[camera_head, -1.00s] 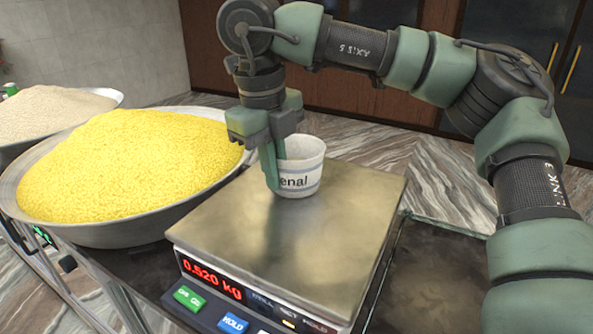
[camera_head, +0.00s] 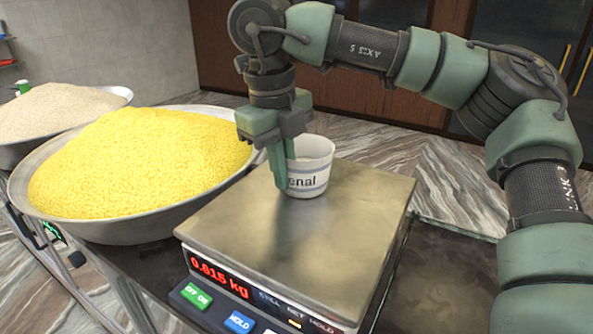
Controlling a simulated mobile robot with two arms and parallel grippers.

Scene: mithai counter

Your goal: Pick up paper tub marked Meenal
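The paper tub (camera_head: 313,168) is white with a grey band and dark lettering, of which "enal" shows. It stands upright at the back of the steel scale plate (camera_head: 310,235). I see no gap under it. My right gripper (camera_head: 279,172) points down at the tub's left side, and its green finger covers the start of the name. The fingers look close together, but the far one is mostly hidden, so I cannot tell whether they grip the tub wall. The scale display (camera_head: 219,278) reads 0.015 kg. My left gripper is not in view.
A wide metal bowl heaped with yellow grains (camera_head: 140,165) stands close left of the scale. A second bowl with pale grains (camera_head: 55,110) is behind it. The scale plate in front of the tub is clear. Dark counter (camera_head: 435,275) lies right of the scale.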

